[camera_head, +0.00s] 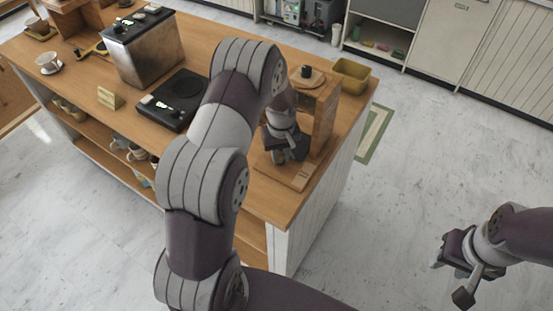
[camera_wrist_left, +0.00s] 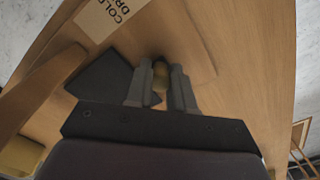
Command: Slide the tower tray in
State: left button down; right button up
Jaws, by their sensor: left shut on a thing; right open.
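The wooden tower (camera_head: 322,108) stands at the right end of the cart counter. A flat wooden tray (camera_head: 292,180) sticks out at its foot toward the counter's front edge. My left gripper (camera_head: 281,158) is low at the tower's front, over the tray. In the left wrist view, its fingers (camera_wrist_left: 160,88) are shut on a small brass-coloured knob (camera_wrist_left: 160,76). My arm partly hides the tower and the back of the tray. My right gripper (camera_head: 458,272) is open and empty over the floor, well right of the cart.
A black scale (camera_head: 174,98) and a metal machine (camera_head: 142,55) stand left of my left arm. A yellow bin (camera_head: 351,76) is behind the tower. A label reading "COLD DR" (camera_wrist_left: 112,14) shows in the wrist view. The floor right of the cart is clear.

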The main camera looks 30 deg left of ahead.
pick_arm(q)
jog(key=shift+w+d+f, duration=0.1)
jog(key=shift+w+f, duration=0.1)
jog(key=shift+w, duration=0.5)
jog(key=shift+s+r, duration=0.25)
jog(key=shift+s, duration=0.45)
jog(key=c, duration=1)
grip_release()
jog(key=shift+c, duration=0.2)
jog(key=shift+o, duration=0.3)
jog(key=shift+w+f, duration=0.15)
jog(key=shift+w, duration=0.25)
jog(key=shift+s+r, duration=0.2)
jog(key=shift+r, duration=0.05)
notch_tip(320, 180, up, 12)
jog(key=b, duration=0.2)
jog(key=shift+r, duration=0.2)
pick_arm(e)
jog(key=shift+w+f, duration=0.35)
jog(key=shift+f, duration=0.55)
